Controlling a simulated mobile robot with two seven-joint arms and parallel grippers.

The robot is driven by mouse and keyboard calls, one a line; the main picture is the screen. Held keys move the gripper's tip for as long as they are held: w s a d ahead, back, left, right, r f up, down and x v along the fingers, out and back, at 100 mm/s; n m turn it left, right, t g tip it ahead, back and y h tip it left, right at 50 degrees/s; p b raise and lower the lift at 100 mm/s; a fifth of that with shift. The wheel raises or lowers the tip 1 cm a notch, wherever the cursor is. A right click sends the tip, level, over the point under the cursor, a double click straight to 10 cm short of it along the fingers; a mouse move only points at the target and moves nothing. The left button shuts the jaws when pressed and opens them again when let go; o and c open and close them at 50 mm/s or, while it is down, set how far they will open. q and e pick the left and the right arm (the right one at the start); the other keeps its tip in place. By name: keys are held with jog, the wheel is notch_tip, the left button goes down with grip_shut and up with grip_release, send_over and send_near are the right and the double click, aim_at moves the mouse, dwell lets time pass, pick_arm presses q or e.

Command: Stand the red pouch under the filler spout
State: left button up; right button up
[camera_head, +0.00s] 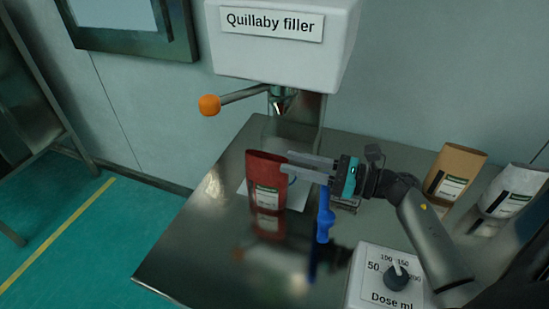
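The red pouch (266,186) stands upright on the steel table, at the white mat (298,198) below the filler. The filler spout (281,103) hangs above and behind it in the picture; I cannot tell whether the pouch is exactly beneath it. My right gripper (286,163) comes in from the right with its two fingers apart. Their tips are at the pouch's upper right edge, and the near one slightly overlaps it. Contact is not clear. My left gripper is not in view.
The filler housing (275,48) has a lever with an orange knob (209,105) at left. A blue-handled tool (325,220) is below my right gripper. A brown pouch (454,172), a white pouch (512,190) and a dose dial box (377,262) are at right. The table's left front is clear.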

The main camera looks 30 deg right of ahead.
jog(key=v, duration=0.5)
jog(key=shift+s+d, duration=0.1)
jog(key=shift+r, duration=0.1)
dwell(0.3)
